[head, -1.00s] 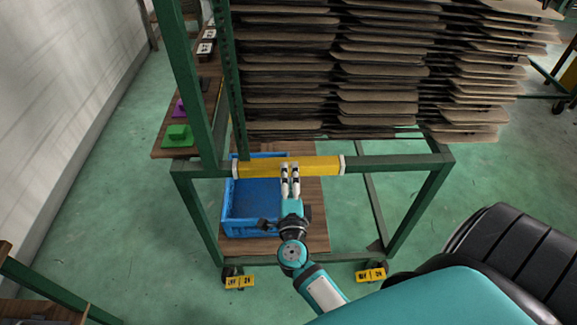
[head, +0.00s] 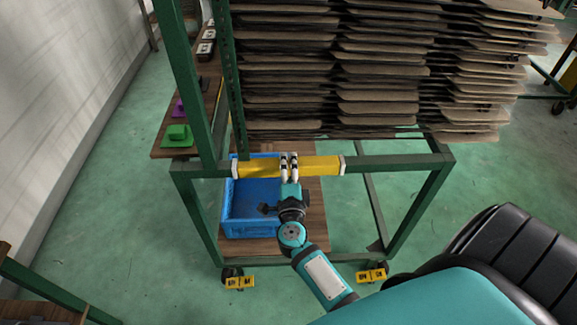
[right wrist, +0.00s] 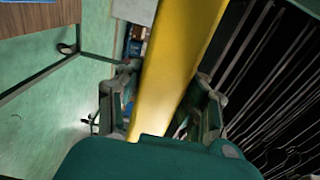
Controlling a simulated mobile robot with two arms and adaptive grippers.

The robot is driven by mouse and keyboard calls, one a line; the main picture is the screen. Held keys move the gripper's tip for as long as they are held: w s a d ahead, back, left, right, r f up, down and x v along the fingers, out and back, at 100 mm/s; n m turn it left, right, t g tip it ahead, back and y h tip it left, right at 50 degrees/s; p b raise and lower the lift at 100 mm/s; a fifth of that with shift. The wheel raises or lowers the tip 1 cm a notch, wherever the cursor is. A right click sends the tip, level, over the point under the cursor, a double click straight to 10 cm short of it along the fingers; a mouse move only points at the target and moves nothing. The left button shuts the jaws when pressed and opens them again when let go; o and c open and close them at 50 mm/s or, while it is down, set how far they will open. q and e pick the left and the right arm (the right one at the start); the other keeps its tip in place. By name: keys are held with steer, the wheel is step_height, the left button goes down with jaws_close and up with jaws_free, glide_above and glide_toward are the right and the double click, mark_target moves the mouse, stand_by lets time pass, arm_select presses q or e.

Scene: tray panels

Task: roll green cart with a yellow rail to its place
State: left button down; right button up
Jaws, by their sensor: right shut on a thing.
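The green cart (head: 430,205) stands in front of me in the head view, with stacks of brown panels (head: 380,108) on its upper part. Its yellow rail (head: 320,164) runs level across the near side, with white end pieces. My right gripper (head: 290,160) is shut on the yellow rail, near its middle. In the right wrist view the yellow rail (right wrist: 172,60) passes between the two fingers (right wrist: 160,112). Yellow-tagged casters (head: 240,282) show at the cart's near feet. My left gripper is out of view.
A blue crate (head: 252,228) sits on a wooden board low in the cart. A wooden bench (head: 165,148) with a green block (head: 177,133) and a purple block stands behind left, by a white wall (head: 75,95). A black ribbed object (head: 505,255) is at right. Green floor is open at left.

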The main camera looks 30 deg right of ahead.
mark_target(289, 173)
jaws_close()
steer(key=shift+s+a+f+p, duration=0.25)
steer(key=shift+s+a, duration=0.1)
steer(key=shift+s, duration=0.2)
steer(key=shift+s+a+f+p, duration=0.1)
steer(key=shift+s+a+f, duration=0.1)
steer(key=shift+s+a, duration=0.25)
steer(key=shift+s+r, duration=0.2)
steer(key=shift+s, duration=0.15)
steer(key=shift+a, duration=0.1)
steer(key=o, duration=0.6)
jaws_free()
steer(key=shift+f, duration=0.1)
steer(key=o, duration=0.3)
steer(key=shift+s, duration=0.1)
steer(key=shift+r, duration=0.25)
